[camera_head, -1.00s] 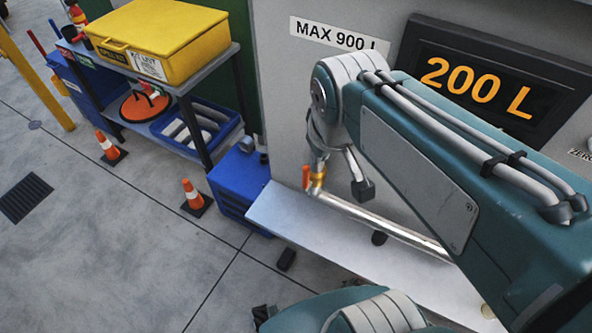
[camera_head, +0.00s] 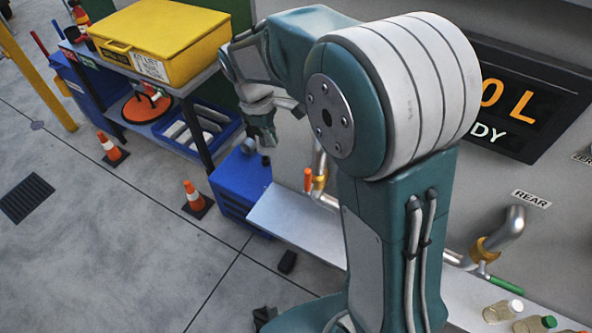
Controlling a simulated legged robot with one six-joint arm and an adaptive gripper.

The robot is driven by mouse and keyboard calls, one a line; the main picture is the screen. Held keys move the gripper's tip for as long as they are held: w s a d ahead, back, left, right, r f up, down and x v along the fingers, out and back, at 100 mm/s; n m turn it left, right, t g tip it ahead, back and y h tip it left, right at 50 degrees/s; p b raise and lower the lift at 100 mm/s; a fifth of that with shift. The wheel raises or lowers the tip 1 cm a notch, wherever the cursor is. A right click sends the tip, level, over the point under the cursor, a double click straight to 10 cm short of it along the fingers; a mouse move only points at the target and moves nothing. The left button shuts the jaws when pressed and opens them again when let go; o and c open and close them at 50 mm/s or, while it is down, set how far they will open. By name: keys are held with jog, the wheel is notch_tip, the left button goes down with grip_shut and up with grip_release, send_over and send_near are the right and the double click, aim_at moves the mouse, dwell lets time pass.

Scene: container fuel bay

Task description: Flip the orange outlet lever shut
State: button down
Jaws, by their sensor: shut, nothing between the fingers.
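The orange outlet lever (camera_head: 308,180) stands roughly upright at the left side of a brass valve (camera_head: 320,183) on a silver pipe (camera_head: 319,157), above the pale shelf. My gripper (camera_head: 264,139) is up and to the left of the lever in the picture, pointing downward, shut and empty. A visible gap separates it from the lever in this view; the depth between them is hard to judge. My arm hides part of the pipe and the panel behind it.
A second outlet at right, under a REAR label (camera_head: 531,199), has a green lever (camera_head: 506,285). A blue crate (camera_head: 240,182), a cart with a yellow spill kit box (camera_head: 165,42) and cones are at left. Open floor lies front left.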

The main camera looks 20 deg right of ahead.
aim_at(307, 183)
jog(key=shift+w+a+f, duration=0.3)
jog(key=shift+w+f, duration=0.1)
jog(key=shift+f, duration=0.2)
jog(key=s+d+f, duration=0.3)
jog(key=d+f, duration=0.2)
jog(key=f, duration=0.4)
jog(key=shift+s+d+f, duration=0.25)
jog(key=shift+s+f, duration=0.05)
jog(key=shift+f, duration=0.05)
jog(key=shift+r, duration=0.1)
jog(key=shift+s+d, duration=0.2)
jog(key=shift+d, duration=0.05)
